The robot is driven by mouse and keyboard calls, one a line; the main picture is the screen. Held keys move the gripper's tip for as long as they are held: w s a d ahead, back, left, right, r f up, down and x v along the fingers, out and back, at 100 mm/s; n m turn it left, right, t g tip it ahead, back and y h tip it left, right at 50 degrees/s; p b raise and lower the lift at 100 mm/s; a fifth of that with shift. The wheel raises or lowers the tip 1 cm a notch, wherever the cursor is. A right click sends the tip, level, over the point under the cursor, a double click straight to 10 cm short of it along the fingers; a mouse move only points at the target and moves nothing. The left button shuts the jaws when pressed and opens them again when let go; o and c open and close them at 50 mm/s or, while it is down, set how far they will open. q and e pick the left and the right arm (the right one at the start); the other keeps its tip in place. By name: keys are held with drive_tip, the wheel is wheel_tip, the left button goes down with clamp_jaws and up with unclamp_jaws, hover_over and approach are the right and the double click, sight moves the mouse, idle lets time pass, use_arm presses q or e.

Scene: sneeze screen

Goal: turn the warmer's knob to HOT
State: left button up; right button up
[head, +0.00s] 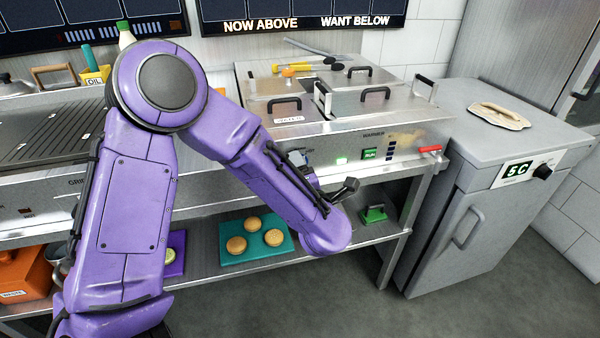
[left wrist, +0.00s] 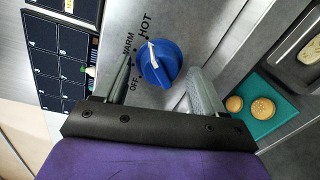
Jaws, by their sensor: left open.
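The warmer's blue knob (left wrist: 160,63) shows in the left wrist view, on a metal panel marked OFF, WARM and HOT. Its white pointer is on the side of the WARM and HOT marks; I cannot tell whether it is exactly at HOT. My left gripper (left wrist: 163,72) is open, with one finger on each side of the knob; contact is not clear. In the head view, my purple arm crosses in front of the warmer (head: 405,138) and largely hides the gripper. My right gripper is not in view.
A grey cabinet (head: 480,175) stands to the right. Lidded wells with upright handles are above the panel.

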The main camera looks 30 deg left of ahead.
use_arm(q)
drive_tip(key=v, duration=1)
drive_tip(key=shift+s+d+b, duration=0.2)
drive_tip(key=shift+d+b, duration=0.05)
drive_tip(key=shift+b, duration=0.1)
drive_tip(key=shift+r, duration=0.1)
drive_tip(key=w+d+f+m+t+h, duration=0.2)
drive_tip(key=w+d+f+m+h, duration=0.25)
drive_tip(key=m, duration=0.65)
drive_tip(key=s+a+f+m+g+h+p, duration=0.1)
drive_tip(key=s+f+m+h+p, duration=0.1)
drive_tip(key=f+m, duration=0.3)
drive_tip(key=s+a+f+m+g+h+p, duration=0.1)
drive_tip(key=s+a+f+m+g+h, duration=0.15)
drive_tip(key=f, duration=0.55)
drive_tip(key=s+a+f+m+g+p, duration=0.2)
drive_tip(key=s+f, duration=0.4)
drive_tip(key=s, duration=0.5)
drive_tip(key=s+a+f+m+g+p, duration=0.2)
drive_tip(key=s+a+f+g, duration=0.3)
drive_tip(key=s, duration=0.7)
drive_tip(key=shift+f+m, duration=0.35)
drive_tip(key=shift+f, duration=0.35)
